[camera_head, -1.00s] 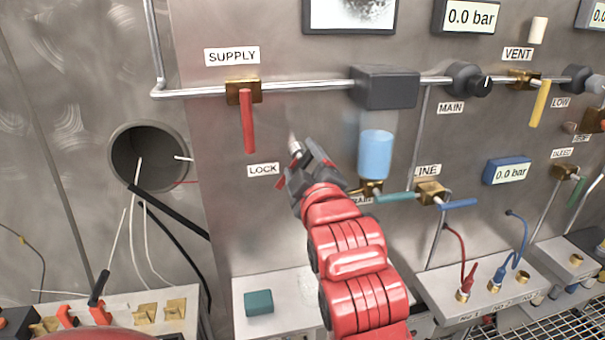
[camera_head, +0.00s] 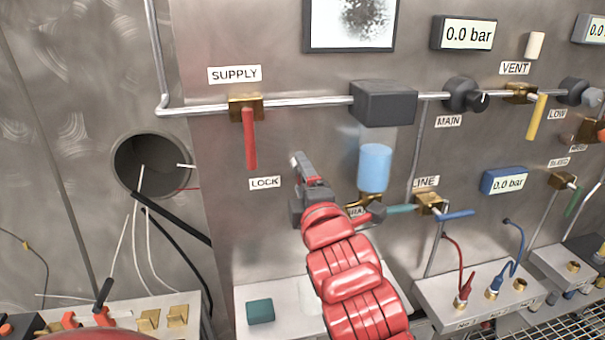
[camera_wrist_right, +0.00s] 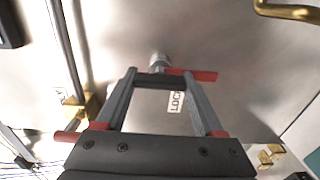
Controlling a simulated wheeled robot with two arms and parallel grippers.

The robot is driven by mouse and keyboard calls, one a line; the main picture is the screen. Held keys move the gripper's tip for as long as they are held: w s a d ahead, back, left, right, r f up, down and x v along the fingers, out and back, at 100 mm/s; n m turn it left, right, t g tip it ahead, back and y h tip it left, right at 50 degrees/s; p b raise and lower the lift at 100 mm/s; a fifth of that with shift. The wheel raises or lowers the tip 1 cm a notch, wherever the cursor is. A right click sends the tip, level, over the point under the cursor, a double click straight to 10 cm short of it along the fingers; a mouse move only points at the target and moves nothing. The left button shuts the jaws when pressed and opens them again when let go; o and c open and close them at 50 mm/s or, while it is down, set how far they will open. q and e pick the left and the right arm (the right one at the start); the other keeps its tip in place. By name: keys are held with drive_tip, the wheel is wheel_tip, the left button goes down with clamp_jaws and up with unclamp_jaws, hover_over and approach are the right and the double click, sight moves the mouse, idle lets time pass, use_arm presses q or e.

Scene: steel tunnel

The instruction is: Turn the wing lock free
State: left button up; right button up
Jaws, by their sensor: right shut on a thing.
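The wing lock shows in the head view as a pale metal stub (camera_head: 297,159) on the steel panel, just above and right of the LOCK label (camera_head: 265,183). My right gripper (camera_head: 308,172) covers most of the rest of it. In the right wrist view, the lock has a round metal end (camera_wrist_right: 158,59) and a red wing (camera_wrist_right: 200,75) reaching out to the right. My right gripper's fingers (camera_wrist_right: 152,80) come together at the lock, shut on it. The exact contact is small and partly hidden. My left gripper is not in view.
The red SUPPLY handle (camera_head: 250,140) hangs down at the upper left of the lock. A blue cylinder (camera_head: 374,168) and the LINE valve (camera_head: 429,203) are to the right. A round hole (camera_head: 150,165) with loose cables is at the left. A pale ledge (camera_head: 283,295) lies below.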

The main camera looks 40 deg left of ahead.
idle(0.4)
drive_tip(key=o, duration=1.4)
drive_tip(key=b+v, duration=0.1)
drive_tip(key=v, duration=0.4)
drive_tip(key=b, duration=1.2)
approach(303, 181)
drive_tip(key=shift+b+v, duration=1.1)
drive_tip(key=shift+v, duration=2.15)
